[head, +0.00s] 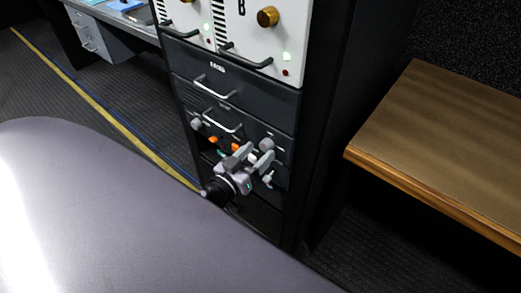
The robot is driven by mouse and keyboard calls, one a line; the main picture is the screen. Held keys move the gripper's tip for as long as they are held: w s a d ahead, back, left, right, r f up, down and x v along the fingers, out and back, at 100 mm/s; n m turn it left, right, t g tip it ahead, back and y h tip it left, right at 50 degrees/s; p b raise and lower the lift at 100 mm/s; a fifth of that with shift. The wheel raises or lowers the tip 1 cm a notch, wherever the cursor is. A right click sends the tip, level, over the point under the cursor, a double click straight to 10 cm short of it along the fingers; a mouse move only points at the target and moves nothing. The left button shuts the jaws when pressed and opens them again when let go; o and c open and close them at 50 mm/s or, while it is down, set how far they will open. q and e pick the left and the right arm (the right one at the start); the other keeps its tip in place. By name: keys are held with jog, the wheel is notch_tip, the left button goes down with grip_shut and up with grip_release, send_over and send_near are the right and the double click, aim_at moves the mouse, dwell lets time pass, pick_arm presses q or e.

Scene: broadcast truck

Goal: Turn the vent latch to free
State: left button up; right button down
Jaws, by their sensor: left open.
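My left gripper (250,160) is in front of the lower part of the equipment rack, with its two grey fingers apart and pointing at a dark panel (281,149). On that panel, two orange parts (213,139) and grey round knobs (197,124) show beside and above the gripper. A small pale part (268,179) shows just right of the gripper. I cannot tell which of these parts is the vent latch; the gripper hides some of the panel. I cannot tell whether the fingers touch anything. My right gripper is not in view.
Above the panel are dark drawers with metal handles (215,87) and white units with a brass knob (268,17). A wooden bench top (450,150) stands to the right. A desk (130,17) stands at the back left. Dark floor with a yellow line (90,107) lies left of the rack.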

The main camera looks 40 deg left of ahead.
pick_arm(q)
jog(key=shift+w, duration=1)
jog(key=c, duration=1)
jog(key=shift+c, duration=0.2)
